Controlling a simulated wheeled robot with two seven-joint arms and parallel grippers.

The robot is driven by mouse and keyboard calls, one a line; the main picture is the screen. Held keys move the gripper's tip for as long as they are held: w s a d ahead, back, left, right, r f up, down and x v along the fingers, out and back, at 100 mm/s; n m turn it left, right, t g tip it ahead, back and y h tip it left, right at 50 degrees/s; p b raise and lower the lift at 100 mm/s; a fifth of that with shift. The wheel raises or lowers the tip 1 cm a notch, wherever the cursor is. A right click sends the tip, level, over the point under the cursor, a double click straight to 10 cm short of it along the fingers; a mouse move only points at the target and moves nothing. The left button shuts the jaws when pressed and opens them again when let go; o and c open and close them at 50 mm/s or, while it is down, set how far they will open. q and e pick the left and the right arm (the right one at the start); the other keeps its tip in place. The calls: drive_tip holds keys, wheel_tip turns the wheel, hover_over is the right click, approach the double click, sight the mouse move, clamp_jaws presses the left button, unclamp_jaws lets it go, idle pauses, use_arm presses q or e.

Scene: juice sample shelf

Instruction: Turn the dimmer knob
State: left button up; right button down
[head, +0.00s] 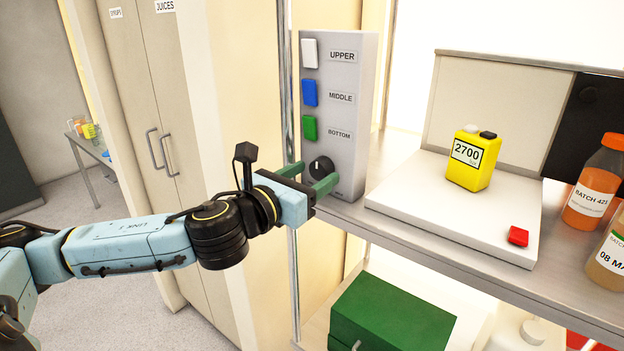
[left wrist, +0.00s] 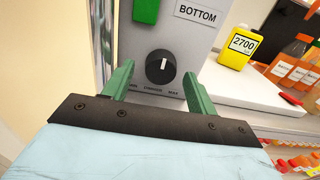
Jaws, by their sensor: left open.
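The dimmer knob (head: 321,168) is a round black dial low on a grey control panel (head: 358,110). In the left wrist view the knob (left wrist: 160,67) shows a white pointer line aimed roughly upward, with small labels beneath it. My left gripper (head: 312,178) has green fingers and is open. In the left wrist view its fingers (left wrist: 158,85) stand apart, one on each side of the knob. My right gripper is in neither view.
Above the knob are white (head: 309,53), blue (head: 309,93) and green (head: 309,128) switches. To the right, a yellow device reading 2700 (head: 473,160) stands on a white platform (head: 420,195) with a red button (head: 518,236). An orange bottle (head: 596,185) stands at far right.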

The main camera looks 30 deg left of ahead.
use_arm(q)
drive_tip(key=shift+w+d, duration=0.1)
drive_tip(key=shift+w, duration=0.25)
drive_tip(key=shift+c, duration=0.4)
drive_tip(key=c, duration=0.9)
